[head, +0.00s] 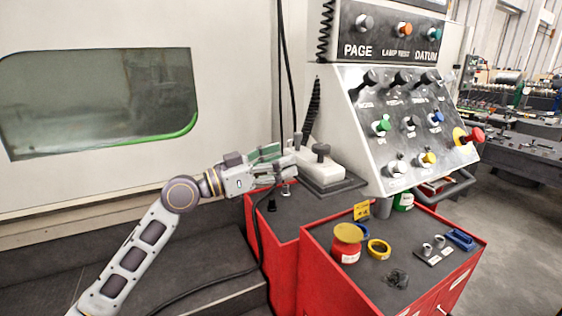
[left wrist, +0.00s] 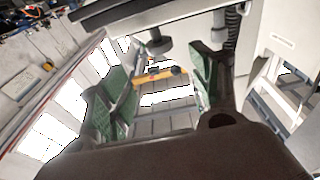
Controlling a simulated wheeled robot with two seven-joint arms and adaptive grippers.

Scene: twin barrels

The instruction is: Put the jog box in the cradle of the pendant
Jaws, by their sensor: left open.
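The jog box (head: 322,170) looks to be the pale box with a black knob on top, lying on a dark ledge (head: 338,191) at the foot of the slanted pendant (head: 400,125). I cannot tell whether this ledge is the cradle. My left gripper (head: 290,156) is open at the box's left end, with green finger pads. The left wrist view seems upside down. There my open fingers (left wrist: 158,95) stand apart, and the box (left wrist: 185,28) with its knob shows beyond them. I see no grip on it. My right gripper is not in view.
A red cabinet (head: 312,240) stands below, holding a red jar with a yellow lid (head: 346,243), a yellow ring (head: 379,249) and a blue part (head: 461,239). Coiled and straight black cables hang near the pendant. A red-yellow stop button (head: 470,137) juts out at right.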

